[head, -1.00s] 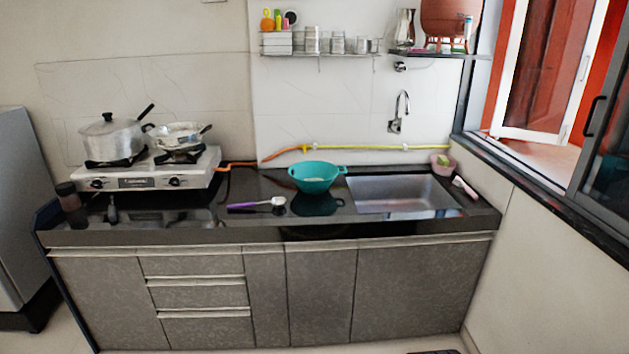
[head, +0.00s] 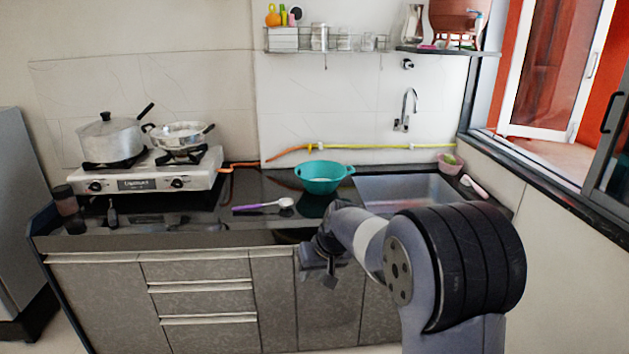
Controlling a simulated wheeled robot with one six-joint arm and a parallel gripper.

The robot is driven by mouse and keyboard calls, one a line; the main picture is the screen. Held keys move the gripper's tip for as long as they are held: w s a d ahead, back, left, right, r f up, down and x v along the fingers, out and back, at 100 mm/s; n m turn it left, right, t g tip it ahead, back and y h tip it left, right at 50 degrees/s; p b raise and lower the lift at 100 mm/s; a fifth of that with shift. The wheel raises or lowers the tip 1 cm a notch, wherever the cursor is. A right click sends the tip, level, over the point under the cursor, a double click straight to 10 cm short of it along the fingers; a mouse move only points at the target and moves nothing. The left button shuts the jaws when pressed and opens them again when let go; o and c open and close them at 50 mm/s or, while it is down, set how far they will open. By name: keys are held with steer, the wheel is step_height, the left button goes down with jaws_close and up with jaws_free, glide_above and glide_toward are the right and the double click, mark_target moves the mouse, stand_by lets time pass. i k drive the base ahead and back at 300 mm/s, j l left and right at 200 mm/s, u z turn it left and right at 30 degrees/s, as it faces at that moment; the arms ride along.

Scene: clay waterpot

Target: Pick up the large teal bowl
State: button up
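The large teal bowl (head: 322,181) stands upright on the black countertop (head: 215,225), just left of the sink. It has small side handles, and its inside is partly visible. My gripper (head: 322,277) is in front of the cabinet doors, below the counter's front edge, lower than the bowl and apart from it. It is dark and small in the view, and its fingers cannot be told apart clearly. My arm reaches in from the lower right and covers part of the cabinets and the sink's front.
A gas stove (head: 148,175) with a pot and pan stands at the left. A pink cup (head: 449,163) sits at the back right. A hose runs behind the bowl.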

mark_target(318, 177)
steer(key=i+j, duration=0.15)
steer(key=i, duration=0.3)
steer(key=i+j+z, duration=0.15)
steer(key=i, duration=0.25)
steer(key=i+j, duration=0.15)
steer(key=i, duration=0.3)
steer(key=i+l+z, duration=0.1)
steer(key=i+l, duration=0.35)
steer(key=i, duration=0.15)
steer(key=i+l+z, duration=0.1)
steer(key=i+l, duration=0.3)
steer(key=i, duration=0.2)
